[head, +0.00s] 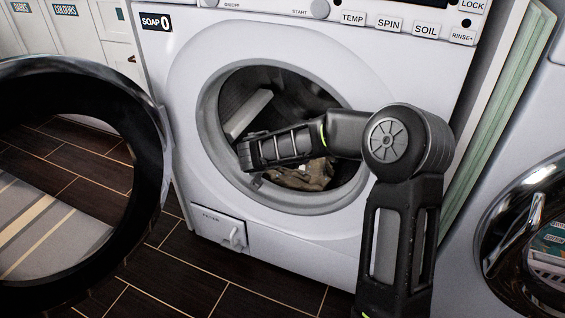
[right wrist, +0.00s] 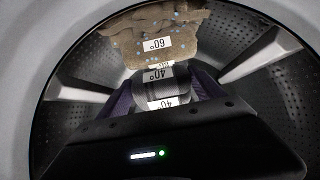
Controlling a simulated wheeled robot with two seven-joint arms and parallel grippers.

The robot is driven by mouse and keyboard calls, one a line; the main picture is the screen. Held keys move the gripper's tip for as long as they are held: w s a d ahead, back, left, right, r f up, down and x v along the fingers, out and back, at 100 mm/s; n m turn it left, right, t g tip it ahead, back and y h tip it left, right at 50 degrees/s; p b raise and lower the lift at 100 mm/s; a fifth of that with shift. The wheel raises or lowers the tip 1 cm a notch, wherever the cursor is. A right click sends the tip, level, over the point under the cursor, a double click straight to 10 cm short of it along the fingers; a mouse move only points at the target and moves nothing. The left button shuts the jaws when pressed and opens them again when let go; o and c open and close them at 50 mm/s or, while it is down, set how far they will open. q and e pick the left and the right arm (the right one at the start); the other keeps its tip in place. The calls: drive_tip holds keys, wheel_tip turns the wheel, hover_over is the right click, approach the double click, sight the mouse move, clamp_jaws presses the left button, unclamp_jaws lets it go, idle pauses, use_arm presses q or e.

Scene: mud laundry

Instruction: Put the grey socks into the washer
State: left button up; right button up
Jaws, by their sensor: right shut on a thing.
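The washer (head: 190,150) stands in front of me with its drum open. My right gripper (head: 246,154) reaches into the drum opening from the right. In the right wrist view it is shut on grey cloth, the grey socks (right wrist: 150,91), with "40°" tags showing. Purple patches show on both sides of the grey cloth; I cannot tell what they belong to. The held cloth is not clear in the head view. A brown, speckled cloth (right wrist: 160,25) with a "60°" tag lies just beyond it in the drum; brownish cloth also shows low in the drum in the head view (head: 300,178). My left gripper is not in view.
The washer's round door (head: 150,130) stands open on the left. A drum paddle (head: 248,113) shows inside. A second machine with a round door (head: 530,240) is at the right. A striped rug (head: 45,225) lies on the dark tiled floor.

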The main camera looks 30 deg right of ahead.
drive_tip(key=d, duration=0.1)
drive_tip(key=w+d, duration=0.2)
drive_tip(key=shift+w+d+f, duration=0.25)
drive_tip(key=shift+f, duration=0.05)
drive_tip(key=shift+w+d+f, duration=0.1)
drive_tip(key=shift+f, duration=1.4)
drive_tip(key=o, duration=1.4)
